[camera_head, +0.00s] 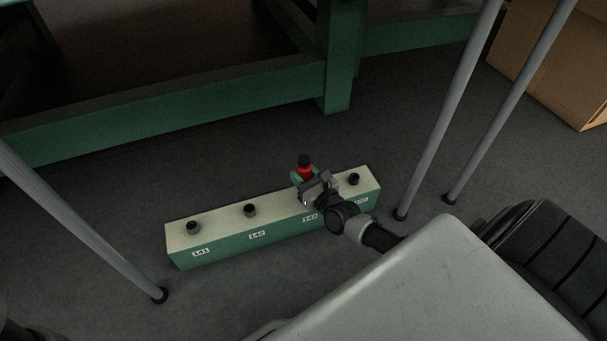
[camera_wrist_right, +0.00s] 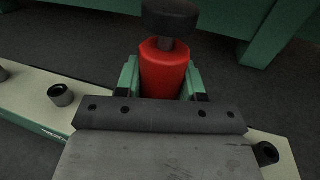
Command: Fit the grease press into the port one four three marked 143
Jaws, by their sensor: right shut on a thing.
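The grease press is a red cylinder with a black knob on top (camera_head: 304,170). It also shows upright in the right wrist view (camera_wrist_right: 163,72). My right gripper (camera_head: 307,181) is shut on it, with a green-padded finger on each side. The long green port block with a cream top (camera_head: 222,222) lies on the floor. The press is over the stretch of the block above the label 143 (camera_head: 310,217). The port there is hidden behind the gripper and press, and I cannot tell whether the press's lower end is in it. My left gripper is not in view.
Dark ports stand at 141 (camera_head: 193,227), at 142 (camera_head: 250,210) and at the block's right end (camera_head: 354,179). Thin grey legs (camera_head: 450,110) rise right of the block, another (camera_head: 85,230) at left. A green frame (camera_head: 180,118) runs behind. A cardboard box (camera_head: 560,65) is far right.

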